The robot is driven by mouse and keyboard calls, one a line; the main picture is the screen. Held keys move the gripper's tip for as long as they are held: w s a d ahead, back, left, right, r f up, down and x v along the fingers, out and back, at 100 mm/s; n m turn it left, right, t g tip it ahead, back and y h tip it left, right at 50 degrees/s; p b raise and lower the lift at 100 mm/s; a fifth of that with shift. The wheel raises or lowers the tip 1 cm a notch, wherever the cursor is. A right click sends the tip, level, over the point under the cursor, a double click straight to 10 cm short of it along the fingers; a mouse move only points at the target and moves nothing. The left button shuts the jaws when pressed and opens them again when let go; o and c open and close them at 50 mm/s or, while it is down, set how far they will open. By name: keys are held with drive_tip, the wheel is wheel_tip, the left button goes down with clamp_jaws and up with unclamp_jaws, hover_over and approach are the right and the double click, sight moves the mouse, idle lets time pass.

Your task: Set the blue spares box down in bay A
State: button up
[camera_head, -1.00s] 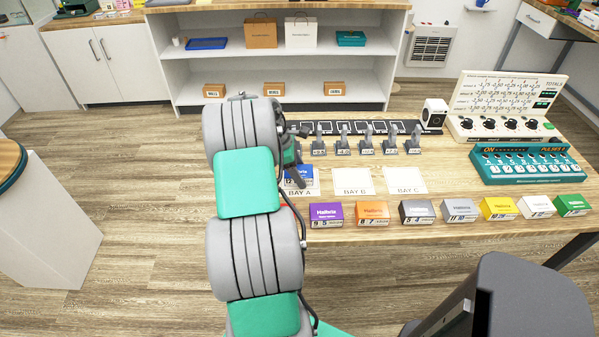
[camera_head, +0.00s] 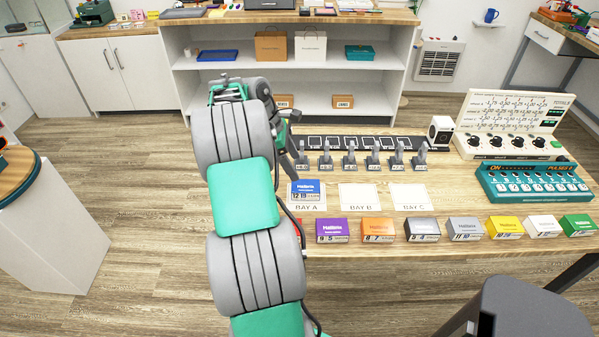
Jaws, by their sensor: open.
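The blue spares box (camera_head: 307,190) stands upright on the white card of bay A (camera_head: 305,207), the leftmost of three marked bays on the wooden bench. Its front label faces me and the bay lettering shows below it. My gripper (camera_head: 297,162) is open, just behind and left of the box, and appears apart from it. My arm's grey and green links hide much of the gripper. The cards of bay B (camera_head: 361,197) and bay C (camera_head: 410,197) are empty.
Several boxes line the bench's front edge, including purple (camera_head: 331,231), orange (camera_head: 377,230) and yellow (camera_head: 504,228) ones; a red one is mostly hidden by my arm. Grey levers (camera_head: 350,160) stand behind the bays. A teal device (camera_head: 535,184) stands at right.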

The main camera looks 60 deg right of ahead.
drive_tip(key=w+a+r+m+t, duration=0.1)
drive_tip(key=w+a+r, duration=0.25)
drive_tip(key=a, duration=0.45)
drive_tip(key=w+a+r+t+h, duration=0.1)
drive_tip(key=w+a+r+t, duration=0.1)
drive_tip(key=w+a, duration=0.45)
drive_tip(key=w+a+r+m+t, duration=0.1)
drive_tip(key=w+a+r, duration=0.1)
drive_tip(key=a, duration=0.7)
drive_tip(key=s+a+f+m+t+y, duration=0.1)
drive_tip(key=s+a, duration=0.2)
drive_tip(key=a, duration=0.9)
drive_tip(key=s+a+f+m+t+y, duration=0.1)
drive_tip(key=s+a+m+t+y, duration=0.1)
drive_tip(key=a, duration=1)
drive_tip(key=shift+s, duration=0.6)
drive_tip(key=shift+f, duration=0.1)
drive_tip(key=shift+c, duration=0.2)
